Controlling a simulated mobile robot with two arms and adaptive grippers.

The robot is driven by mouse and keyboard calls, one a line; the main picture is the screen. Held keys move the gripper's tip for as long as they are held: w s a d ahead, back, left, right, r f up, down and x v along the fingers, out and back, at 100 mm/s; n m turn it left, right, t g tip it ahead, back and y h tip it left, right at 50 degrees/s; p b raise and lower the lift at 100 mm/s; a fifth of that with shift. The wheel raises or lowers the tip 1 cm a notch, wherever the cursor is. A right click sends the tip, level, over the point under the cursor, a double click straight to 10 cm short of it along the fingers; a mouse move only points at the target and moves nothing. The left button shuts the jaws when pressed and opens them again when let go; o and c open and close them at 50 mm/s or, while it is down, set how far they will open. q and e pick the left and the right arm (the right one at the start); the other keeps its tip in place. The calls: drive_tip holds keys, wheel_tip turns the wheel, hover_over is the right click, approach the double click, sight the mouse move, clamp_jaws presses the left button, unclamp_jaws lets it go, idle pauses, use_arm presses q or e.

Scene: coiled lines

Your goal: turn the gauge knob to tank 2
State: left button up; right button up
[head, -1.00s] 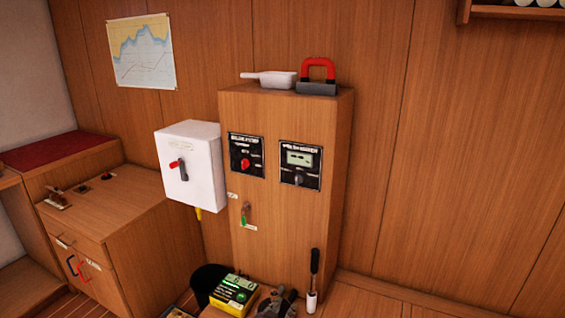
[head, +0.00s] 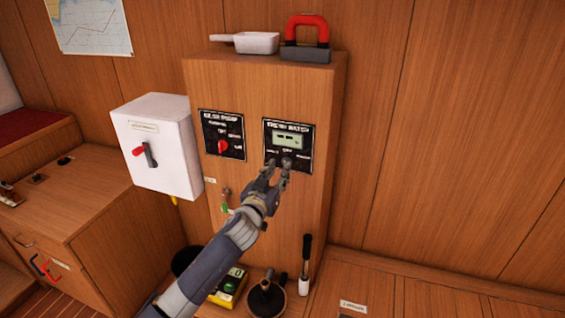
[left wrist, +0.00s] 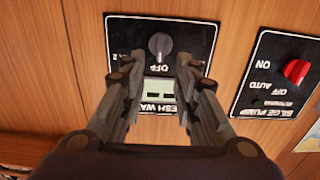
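The gauge knob (left wrist: 160,45) is a dark grey knob on the black fresh water panel (left wrist: 205,38), which appears upside down in the left wrist view. The OFF label sits right beside the knob, and its pointer seems to face OFF. In the head view the panel (head: 307,138) has a small display, and my fingertips largely hide the knob. My left gripper (head: 279,167) is in front of the panel's lower part. In the left wrist view my left gripper (left wrist: 158,62) is open and empty, its fingers spread wider than the knob, which shows beyond them. My right gripper is not in view.
The bilge pump panel (head: 221,135) with a red knob (head: 223,146) is just left. A white switch box (head: 152,145) juts out further left. A white scoop (head: 252,43) and a red-handled tool (head: 307,38) lie on the cabinet top.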

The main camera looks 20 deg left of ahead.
sight(285, 161)
use_arm(q)
drive_tip(key=w, duration=0.3)
drive_tip(key=shift+w+d, duration=0.1)
drive_tip(key=shift+w, duration=0.8)
drive_tip(key=shift+c, duration=0.8)
drive_tip(key=c, duration=0.4)
clamp_jaws()
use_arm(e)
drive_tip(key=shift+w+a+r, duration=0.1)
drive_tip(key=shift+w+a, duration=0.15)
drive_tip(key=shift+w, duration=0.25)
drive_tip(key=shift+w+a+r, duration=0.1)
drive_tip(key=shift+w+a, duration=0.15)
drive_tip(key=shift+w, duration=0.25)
